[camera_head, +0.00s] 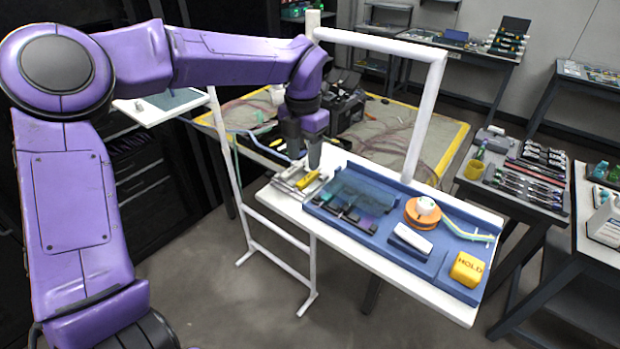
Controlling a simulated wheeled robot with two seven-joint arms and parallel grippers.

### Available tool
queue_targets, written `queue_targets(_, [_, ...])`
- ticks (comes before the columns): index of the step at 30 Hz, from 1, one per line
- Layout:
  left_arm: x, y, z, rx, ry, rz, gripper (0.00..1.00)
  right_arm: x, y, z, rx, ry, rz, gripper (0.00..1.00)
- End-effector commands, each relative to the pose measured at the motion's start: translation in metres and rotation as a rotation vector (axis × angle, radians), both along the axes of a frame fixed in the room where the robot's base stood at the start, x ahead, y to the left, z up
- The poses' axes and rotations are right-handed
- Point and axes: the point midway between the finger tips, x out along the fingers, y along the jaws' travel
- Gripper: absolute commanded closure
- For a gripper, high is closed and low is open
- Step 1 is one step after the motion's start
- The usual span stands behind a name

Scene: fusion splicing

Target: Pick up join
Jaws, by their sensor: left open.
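My left gripper (305,162) points down over the left end of the white bench (455,308), its two fingers apart. Just below it lies a small silver tray or fixture (285,184) with a yellow piece (306,181) on it. I cannot tell whether the fingertips touch anything there. No object can be clearly made out as the join; it may be too small to see or hidden by the fingers. My right gripper is not in view.
A blue tray (436,262) on the bench holds dark clips (349,213), an orange spool (422,215), a white block (410,238) and a yellow HOLD block (467,268). A white frame post (425,120) rises behind the bench. Side tables with tools stand at the right.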

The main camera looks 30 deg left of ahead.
Motion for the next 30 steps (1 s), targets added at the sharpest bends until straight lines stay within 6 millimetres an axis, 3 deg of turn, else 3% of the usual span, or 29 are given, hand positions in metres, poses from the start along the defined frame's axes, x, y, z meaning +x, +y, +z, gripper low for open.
queue_targets(6, [0.006,-0.004,-0.030,0.004,0.006,-0.002,0.51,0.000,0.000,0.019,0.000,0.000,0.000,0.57])
queue_targets(10, [0.007,-0.005,-0.051,0.003,0.003,-0.003,0.51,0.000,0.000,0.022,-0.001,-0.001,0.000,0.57])
queue_targets(17, [0.007,-0.005,-0.058,0.002,0.001,-0.003,0.51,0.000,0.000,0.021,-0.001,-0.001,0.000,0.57])
queue_targets(18, [0.007,-0.005,-0.058,0.002,0.001,-0.003,0.54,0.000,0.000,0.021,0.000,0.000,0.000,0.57])
queue_targets(22, [0.007,-0.005,-0.057,0.003,0.000,-0.004,0.97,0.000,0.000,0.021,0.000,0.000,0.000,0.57])
queue_targets(30, [0.007,-0.005,-0.057,0.003,0.000,-0.004,1.00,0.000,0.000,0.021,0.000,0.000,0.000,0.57])
